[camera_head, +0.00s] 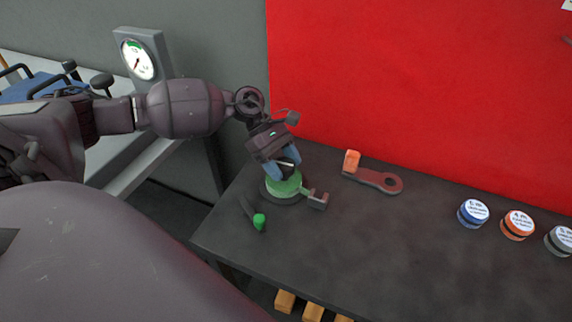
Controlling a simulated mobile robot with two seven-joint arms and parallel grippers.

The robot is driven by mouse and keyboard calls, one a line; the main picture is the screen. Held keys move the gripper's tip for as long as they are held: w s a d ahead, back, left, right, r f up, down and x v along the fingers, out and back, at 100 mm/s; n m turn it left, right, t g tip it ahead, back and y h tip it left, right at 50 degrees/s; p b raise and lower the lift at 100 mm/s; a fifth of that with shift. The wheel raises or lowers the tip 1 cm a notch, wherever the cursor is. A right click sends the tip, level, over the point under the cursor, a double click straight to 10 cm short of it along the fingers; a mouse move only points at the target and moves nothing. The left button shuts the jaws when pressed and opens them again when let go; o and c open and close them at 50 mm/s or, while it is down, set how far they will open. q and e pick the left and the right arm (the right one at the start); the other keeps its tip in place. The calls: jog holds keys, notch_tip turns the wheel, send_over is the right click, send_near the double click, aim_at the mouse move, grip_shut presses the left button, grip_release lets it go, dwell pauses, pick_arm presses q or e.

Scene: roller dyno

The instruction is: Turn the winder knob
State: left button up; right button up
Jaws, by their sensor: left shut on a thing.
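The winder knob (283,187) is a round green knob on a dark base near the left end of the dark table. My left gripper (286,170) comes down onto it from above, with its blue-grey fingers shut at the knob's top. The fingers hide part of the knob's upper side. My right gripper is not in view.
Several labelled round pucks (473,213) stand at right. A dial gauge (138,59) stands at back left. A red panel (420,90) rises behind.

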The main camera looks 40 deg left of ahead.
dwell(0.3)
pick_arm(q)
jog(key=o, duration=0.9)
jog(key=shift+c, duration=0.2)
jog(key=shift+a+r, duration=0.1)
jog(key=v, duration=1)
jog(key=shift+a+r, duration=0.2)
jog(key=shift+r, duration=0.05)
